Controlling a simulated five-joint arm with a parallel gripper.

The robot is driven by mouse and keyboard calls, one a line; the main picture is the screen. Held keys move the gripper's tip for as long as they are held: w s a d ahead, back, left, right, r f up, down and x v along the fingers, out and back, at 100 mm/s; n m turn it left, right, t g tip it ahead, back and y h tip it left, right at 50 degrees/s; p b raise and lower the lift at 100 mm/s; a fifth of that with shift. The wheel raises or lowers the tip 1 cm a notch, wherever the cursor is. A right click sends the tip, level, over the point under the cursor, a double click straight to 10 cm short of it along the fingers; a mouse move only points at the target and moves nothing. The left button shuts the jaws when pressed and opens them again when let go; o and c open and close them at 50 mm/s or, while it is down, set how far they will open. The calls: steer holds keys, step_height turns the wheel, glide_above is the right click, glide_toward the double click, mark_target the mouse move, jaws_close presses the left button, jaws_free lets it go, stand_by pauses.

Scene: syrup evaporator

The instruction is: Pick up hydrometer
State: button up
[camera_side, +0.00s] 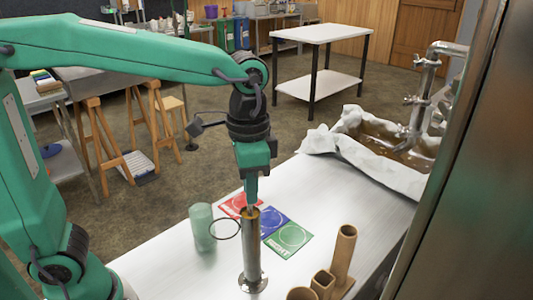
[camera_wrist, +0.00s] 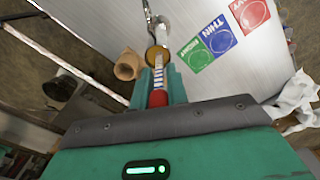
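The hydrometer (camera_wrist: 158,78) has a red end and a pale stem with dark bands. In the wrist view it lies between the two green fingers of my gripper (camera_wrist: 159,88), which press close on both its sides. Its far end runs into the amber-filled mouth of a metal cylinder (camera_side: 251,255). In the side view my gripper (camera_side: 250,190) points down right above this upright cylinder, and only a little of the hydrometer shows at the rim. The part inside the cylinder is hidden.
A greenish glass (camera_side: 202,228) stands left of the cylinder. Red, blue (camera_side: 273,222) and green (camera_side: 289,240) cards lie behind it. Brown tube holders (camera_side: 344,255) stand at front right.

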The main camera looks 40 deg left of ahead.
steer(key=shift+c, duration=1)
step_height(320, 180, up, 18)
stand_by(0.3)
stand_by(1.1)
